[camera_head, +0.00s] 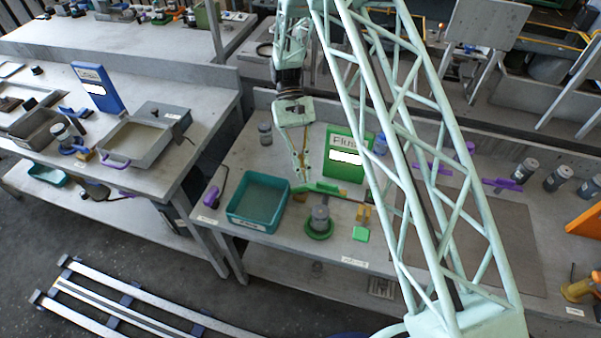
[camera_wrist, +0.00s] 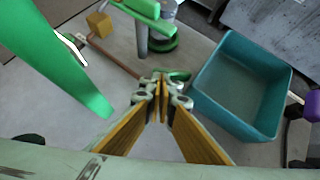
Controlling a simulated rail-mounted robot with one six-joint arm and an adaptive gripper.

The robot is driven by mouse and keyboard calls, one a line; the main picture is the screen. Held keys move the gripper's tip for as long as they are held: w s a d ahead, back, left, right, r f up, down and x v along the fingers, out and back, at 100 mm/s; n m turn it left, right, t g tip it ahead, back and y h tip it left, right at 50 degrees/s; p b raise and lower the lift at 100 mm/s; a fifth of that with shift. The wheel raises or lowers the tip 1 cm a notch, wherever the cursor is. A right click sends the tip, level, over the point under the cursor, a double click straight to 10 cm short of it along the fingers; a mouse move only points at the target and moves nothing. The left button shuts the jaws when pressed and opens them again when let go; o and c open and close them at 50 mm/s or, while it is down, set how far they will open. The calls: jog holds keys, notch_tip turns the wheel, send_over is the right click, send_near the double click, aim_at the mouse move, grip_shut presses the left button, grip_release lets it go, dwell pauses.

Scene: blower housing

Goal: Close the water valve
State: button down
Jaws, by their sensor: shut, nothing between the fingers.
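The water valve appears to be the green-handled fitting on the copper pipe on the middle bench. Its small green handle (camera_wrist: 178,75) shows in the wrist view at the end of the copper pipe (camera_wrist: 115,58). My gripper (camera_wrist: 163,84) is shut and empty, with its fingertips close to that handle; I cannot tell whether they touch it. In the head view, my gripper (camera_head: 304,177) points down just above a green bar (camera_head: 320,188). The handle's exact angle is partly hidden by the fingertips.
A teal bin (camera_head: 235,216) stands left of my gripper; it is also in the wrist view (camera_wrist: 200,100). A green sign board (camera_head: 346,143) stands behind. A grey cylinder (camera_head: 320,214) on a green base stands in front. A purple-handled tool (camera_head: 211,195) lies farther left.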

jog(key=m+y, duration=0.1)
jog(key=m, duration=0.1)
jog(key=d+m+y, duration=0.1)
jog(key=shift+s+y+p, duration=0.25)
jog(key=shift+y+p, duration=0.05)
jog(key=shift+s+d, duration=0.2)
jog(key=shift+d, duration=0.05)
jog(key=shift+s+d, duration=0.15)
jog(key=shift+d, duration=0.05)
dwell(0.6)
jog(key=shift+w+d+p, duration=0.15)
jog(key=shift+w+d, duration=0.05)
jog(key=shift+w, duration=0.3)
jog(key=shift+w+d+p, duration=0.15)
jog(key=shift+w, duration=0.35)
jog(key=shift+w+d, duration=0.2)
jog(key=shift+w, duration=0.3)
jog(key=shift+w+d, duration=0.15)
jog(key=shift+w, duration=0.3)
jog(key=d+v, duration=0.1)
jog(key=v, duration=0.8)
jog(key=shift+d+r+p, duration=0.3)
jog(key=shift+d, duration=0.1)
jog(key=shift+w, duration=0.15)
